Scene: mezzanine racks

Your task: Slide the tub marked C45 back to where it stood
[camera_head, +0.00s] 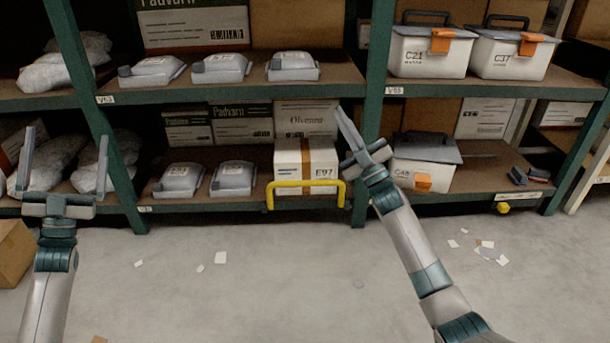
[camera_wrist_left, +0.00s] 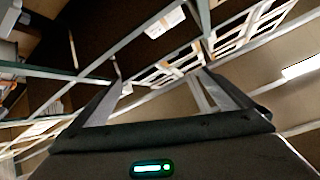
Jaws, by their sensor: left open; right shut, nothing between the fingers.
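The white tub (camera_head: 421,174) with a grey lid and an orange latch stands on the lower shelf of the right bay, near its front edge. Its small label looks like C45, but the last digit is hard to read. My right gripper (camera_head: 340,110) is shut and empty, by the green post left of the tub, apart from it as far as I can tell. My left gripper (camera_head: 67,134) is open and empty in front of the left bay, far from the tub. It also shows open in the left wrist view (camera_wrist_left: 159,66), with nothing between its fingers.
Tubs C21 (camera_head: 428,52) and C37 (camera_head: 510,54) stand on the shelf above. Dark small items (camera_head: 528,176) lie right of the lower tub. A yellow bar (camera_head: 305,184) fronts the box E97 (camera_head: 288,160).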

